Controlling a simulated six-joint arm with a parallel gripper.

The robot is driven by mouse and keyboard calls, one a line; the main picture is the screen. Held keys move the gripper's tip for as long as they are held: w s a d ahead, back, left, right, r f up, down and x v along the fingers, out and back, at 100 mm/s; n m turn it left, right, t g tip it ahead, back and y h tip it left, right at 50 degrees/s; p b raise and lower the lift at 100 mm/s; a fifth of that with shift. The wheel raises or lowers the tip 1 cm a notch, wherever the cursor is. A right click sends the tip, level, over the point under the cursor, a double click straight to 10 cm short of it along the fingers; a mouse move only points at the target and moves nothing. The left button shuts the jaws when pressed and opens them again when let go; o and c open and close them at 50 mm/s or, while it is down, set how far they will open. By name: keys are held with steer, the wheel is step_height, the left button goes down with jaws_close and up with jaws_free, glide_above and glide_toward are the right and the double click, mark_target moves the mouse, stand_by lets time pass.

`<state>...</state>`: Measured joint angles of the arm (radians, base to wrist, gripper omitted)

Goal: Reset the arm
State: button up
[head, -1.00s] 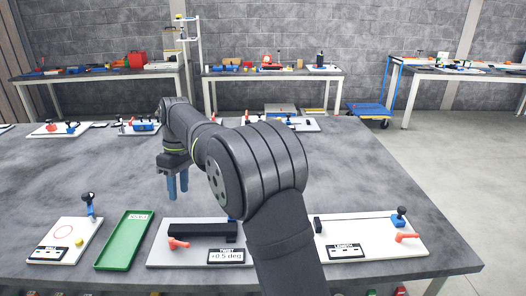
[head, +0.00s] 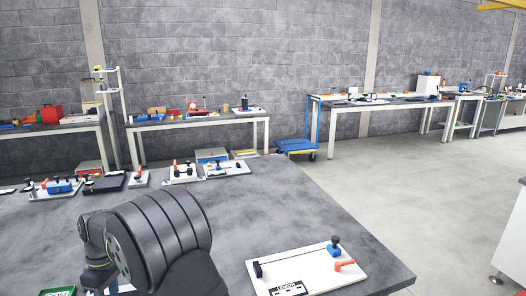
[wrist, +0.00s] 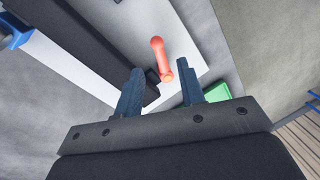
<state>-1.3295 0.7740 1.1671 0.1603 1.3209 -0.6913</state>
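My arm (head: 160,240) is at the lower left of the head view, over the grey table. My gripper is hidden there behind the arm. In the wrist view my gripper (wrist: 160,88) has its two blue-grey fingers apart with nothing held between them. Beyond the fingers are a red handle (wrist: 160,58) on a pale plate and a long black bar (wrist: 88,45). The bar is left of the handle. I cannot tell how far the fingertips are from them.
A white board labelled LENGTH (head: 318,279), with a blue clamp and red handle, sits at the table's front right. A green tray (wrist: 214,92) shows partly behind the right finger. Several fixtures stand along the table's back edge.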

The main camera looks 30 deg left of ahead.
steer(key=shift+s+d+f, duration=0.1)
steer(key=shift+s+f, duration=0.1)
steer(key=shift+f, duration=0.85)
steer(key=shift+s+d+f, duration=0.1)
steer(key=shift+s+f, duration=0.1)
steer(key=shift+f, duration=0.85)
steer(key=w+a+r, duration=0.2)
steer(key=w+r, duration=0.1)
steer(key=r, duration=1.4)
steer(key=s+f, duration=0.1)
steer(key=f, duration=0.4)
steer(key=s+d+f, duration=0.1)
steer(key=f, duration=0.5)
steer(key=s+d+f, duration=0.1)
steer(key=f, duration=0.5)
steer(key=shift+f, duration=0.1)
steer(key=shift+s+d+m, duration=0.1)
steer(key=shift+s+m, duration=0.1)
steer(key=shift+m, duration=0.5)
steer(key=shift+s+d+m, duration=0.1)
steer(key=shift+s+m, duration=0.1)
steer(key=shift+m, duration=0.5)
steer(key=shift+a, duration=0.1)
